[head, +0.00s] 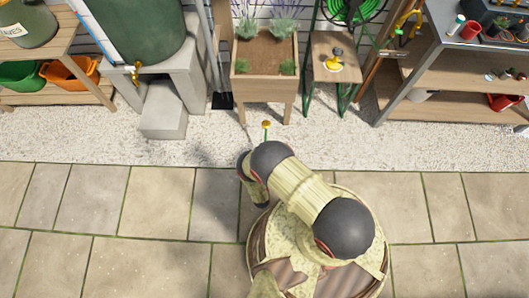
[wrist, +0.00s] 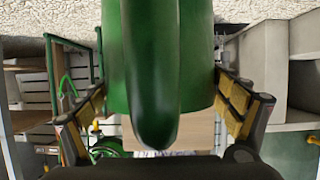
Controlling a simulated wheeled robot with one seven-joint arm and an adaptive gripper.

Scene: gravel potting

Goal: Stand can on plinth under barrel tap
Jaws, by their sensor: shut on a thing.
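The green can (wrist: 200,60) fills the middle of the wrist view, with its dark green handle toward the camera. My gripper (wrist: 160,90) is shut on it, with a padded finger against each side. In the head view my arm hides the gripper and most or all of the can. A small yellow-topped piece (head: 266,124) shows just past my arm; I cannot tell whether it belongs to the can. The green barrel (head: 135,30) stands at upper left on a concrete stand, its brass tap (head: 136,73) facing front. The plinth (head: 163,112), a low grey block, sits below the tap with its top bare.
A wooden planter (head: 264,88) stands right of the barrel stand (head: 188,62). A green-framed stand (head: 335,62) and a shelf unit (head: 440,82) are farther right. A wooden bench (head: 60,97) with green and orange tubs is at left. The gravel strip and paving before the plinth are clear.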

